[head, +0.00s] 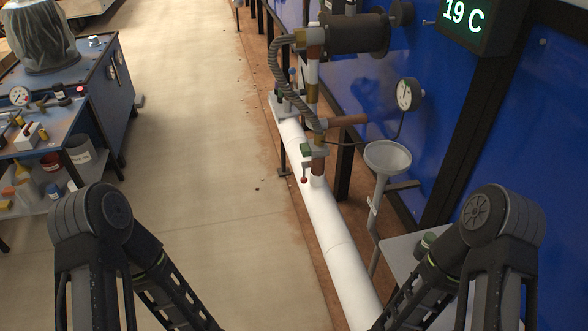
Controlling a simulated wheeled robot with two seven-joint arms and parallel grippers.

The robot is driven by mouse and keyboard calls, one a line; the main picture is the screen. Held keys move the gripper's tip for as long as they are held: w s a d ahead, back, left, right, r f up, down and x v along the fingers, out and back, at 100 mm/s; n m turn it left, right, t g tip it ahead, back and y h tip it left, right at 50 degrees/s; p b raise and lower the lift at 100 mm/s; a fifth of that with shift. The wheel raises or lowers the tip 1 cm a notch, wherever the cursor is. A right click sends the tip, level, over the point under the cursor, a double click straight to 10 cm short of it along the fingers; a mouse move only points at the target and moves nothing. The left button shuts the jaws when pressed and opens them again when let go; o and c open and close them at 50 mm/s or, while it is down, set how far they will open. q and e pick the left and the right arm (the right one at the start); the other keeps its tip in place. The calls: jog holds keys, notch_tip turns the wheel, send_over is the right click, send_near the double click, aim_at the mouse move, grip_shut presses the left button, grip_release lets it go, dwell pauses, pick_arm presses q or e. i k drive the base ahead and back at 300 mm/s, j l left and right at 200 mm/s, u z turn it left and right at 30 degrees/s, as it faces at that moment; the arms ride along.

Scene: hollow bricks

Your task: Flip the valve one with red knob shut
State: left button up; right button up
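The valve with the red knob (304,180) sits on a short brown vertical pipe (318,165) that rises from the white main pipe (322,215). Its small red ball is at the end of a thin lever that hangs down beside a green block (306,149). Whether the valve is open or shut is hard to tell at this size. Both my arms show at the bottom left and bottom right, with their elbows bent. Both grippers are out of the frame below, so their state is hidden.
A blue-panelled wall with black posts (468,135) stands right of the pipe. A funnel (388,158), a gauge (409,94) and a grey table (400,250) are near it. A blue workbench (95,85) stands at the left. The floor (200,130) between is clear.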

aim_at(304, 164)
jog(key=i+u, duration=0.35)
jog(key=i, duration=0.15)
jog(key=i+u, duration=0.35)
jog(key=i+l+u, duration=0.35)
jog(key=i, duration=0.2)
jog(key=i+j, duration=0.05)
jog(key=j, duration=0.05)
